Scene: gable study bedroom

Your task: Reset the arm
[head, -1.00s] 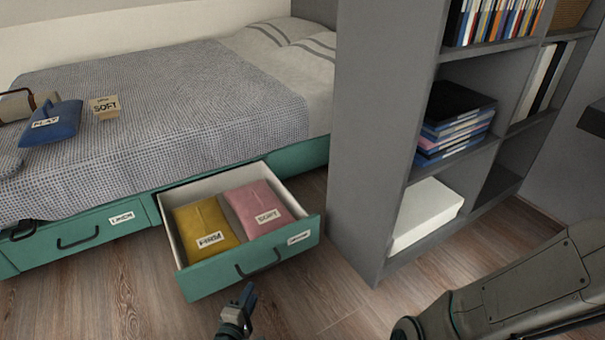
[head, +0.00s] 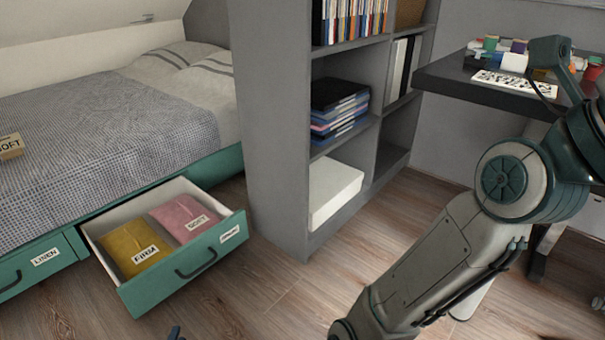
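Only a small dark tip of my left gripper (head: 175,333) shows at the bottom edge of the head view, in front of the open drawer. Whether it is open or shut cannot be told. My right arm (head: 425,270) rises from the bottom to a bent elbow (head: 505,180) and runs on to the right edge, in front of the desk. My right gripper cannot be made out. No object shows in either gripper.
An open green drawer (head: 150,290) under the bed holds a yellow FIRM bag (head: 130,244) and a pink SOFT bag (head: 182,216). A grey shelf unit (head: 270,150) stands centre. A dark desk (head: 450,80) carries small coloured items. Floor between is clear.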

